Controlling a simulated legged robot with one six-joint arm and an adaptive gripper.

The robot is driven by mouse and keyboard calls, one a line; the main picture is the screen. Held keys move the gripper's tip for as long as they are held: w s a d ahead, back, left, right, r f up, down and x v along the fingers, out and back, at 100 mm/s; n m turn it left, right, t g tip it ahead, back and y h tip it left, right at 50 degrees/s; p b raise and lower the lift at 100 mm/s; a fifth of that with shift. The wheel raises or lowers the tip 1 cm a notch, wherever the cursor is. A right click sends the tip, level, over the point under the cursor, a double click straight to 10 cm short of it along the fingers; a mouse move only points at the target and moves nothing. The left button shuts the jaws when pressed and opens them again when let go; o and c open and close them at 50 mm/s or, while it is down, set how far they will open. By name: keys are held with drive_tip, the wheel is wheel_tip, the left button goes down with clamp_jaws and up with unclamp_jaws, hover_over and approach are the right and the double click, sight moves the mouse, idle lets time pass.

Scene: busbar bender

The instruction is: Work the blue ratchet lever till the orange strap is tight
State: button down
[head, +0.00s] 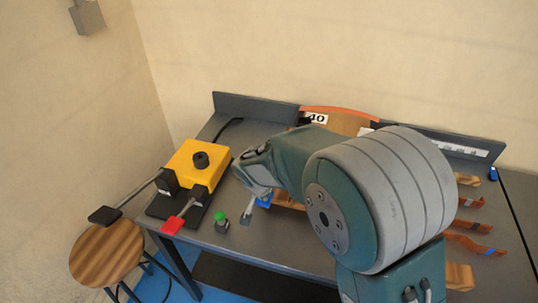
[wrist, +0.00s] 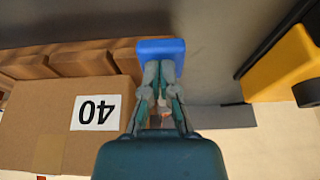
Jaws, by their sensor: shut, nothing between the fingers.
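The blue lever (wrist: 160,48) shows in the wrist view as a blue block directly at my fingertips. My gripper (wrist: 160,68) is shut and empty, its tips against or just over the lever's near edge; I cannot tell if they touch. In the head view only a bit of the blue lever (head: 265,201) shows below my wrist, and my arm hides most of the area around it. The orange strap (head: 335,109) runs over the top of the cardboard box (head: 346,124) marked 40. How tight the strap is cannot be told. The box (wrist: 50,125) also shows in the wrist view.
The yellow machine (head: 192,163) stands left on the grey bench (head: 205,237), with a red-ended handle (head: 173,226) in front. A green button (head: 221,217) is near it. A wooden stool (head: 107,252) stands at left. Copper-coloured strips (head: 474,243) lie at right.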

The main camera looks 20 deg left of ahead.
drive_tip(key=shift+s+d+f, duration=0.15)
drive_tip(key=shift+s+f, duration=0.05)
drive_tip(key=shift+f, duration=0.35)
drive_tip(key=shift+r, duration=0.4)
drive_tip(key=r, duration=0.4)
drive_tip(key=shift+s+a+r, duration=0.25)
drive_tip(key=shift+a+r, duration=0.05)
drive_tip(key=shift+r, duration=0.1)
drive_tip(key=s+r, duration=0.6)
drive_tip(key=shift+d+r, duration=0.15)
drive_tip(key=shift+d, duration=0.05)
